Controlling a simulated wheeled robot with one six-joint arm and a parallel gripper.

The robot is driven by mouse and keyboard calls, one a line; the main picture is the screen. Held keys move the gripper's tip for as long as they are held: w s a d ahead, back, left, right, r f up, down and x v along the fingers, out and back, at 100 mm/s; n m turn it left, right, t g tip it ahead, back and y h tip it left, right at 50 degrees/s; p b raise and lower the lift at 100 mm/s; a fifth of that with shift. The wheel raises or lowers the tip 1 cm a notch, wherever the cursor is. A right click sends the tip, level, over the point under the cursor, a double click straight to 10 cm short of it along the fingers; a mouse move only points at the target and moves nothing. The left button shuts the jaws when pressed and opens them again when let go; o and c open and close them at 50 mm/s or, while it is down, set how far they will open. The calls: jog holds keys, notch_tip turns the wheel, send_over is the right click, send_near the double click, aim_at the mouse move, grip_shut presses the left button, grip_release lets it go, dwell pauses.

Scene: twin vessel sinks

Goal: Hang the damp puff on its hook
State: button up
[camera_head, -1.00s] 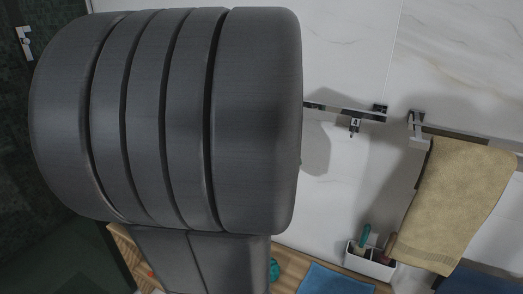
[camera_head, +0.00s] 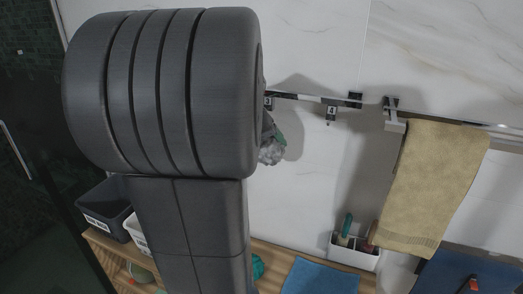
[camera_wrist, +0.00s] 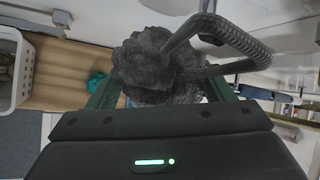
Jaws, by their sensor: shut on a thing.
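The puff (camera_wrist: 148,68) is a dark grey, ruffled ball in the wrist view, between the green fingers of my gripper (camera_wrist: 163,90), which is shut on it. A dark, ribbed loop (camera_wrist: 222,34) arches beside and above the puff. In the head view the puff (camera_head: 270,151) shows as a small grey bunch just right of my arm, below the wall rail (camera_head: 300,97). Hooks on that rail carry labels: hook 3 (camera_head: 268,102) is close above the puff and hook 4 (camera_head: 331,112) is farther right. My arm hides the rail's left part. I cannot tell whether the loop touches a hook.
A beige towel (camera_head: 432,185) hangs on a bar to the right. Below are a white caddy (camera_head: 352,252), a blue cloth (camera_head: 320,278) and a wooden counter (camera_head: 272,262). A dark bin (camera_head: 104,207) stands at left. The wall between hook 4 and the caddy is bare.

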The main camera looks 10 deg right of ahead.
jog(key=shift+w+d+f, duration=0.1)
jog(key=shift+w+d, duration=0.25)
jog(key=shift+w, duration=0.1)
jog(key=shift+w+d, duration=0.1)
jog(key=shift+w, duration=0.05)
jog(key=shift+w+d+f+p, duration=0.2)
jog(key=shift+w+p, duration=0.15)
jog(key=shift+p, duration=0.2)
jog(key=shift+f+p, duration=0.1)
jog(key=shift+p, duration=0.2)
jog(key=shift+w+f, duration=0.1)
jog(key=shift+f, duration=0.05)
jog(key=o, duration=1)
jog(key=shift+o, duration=0.2)
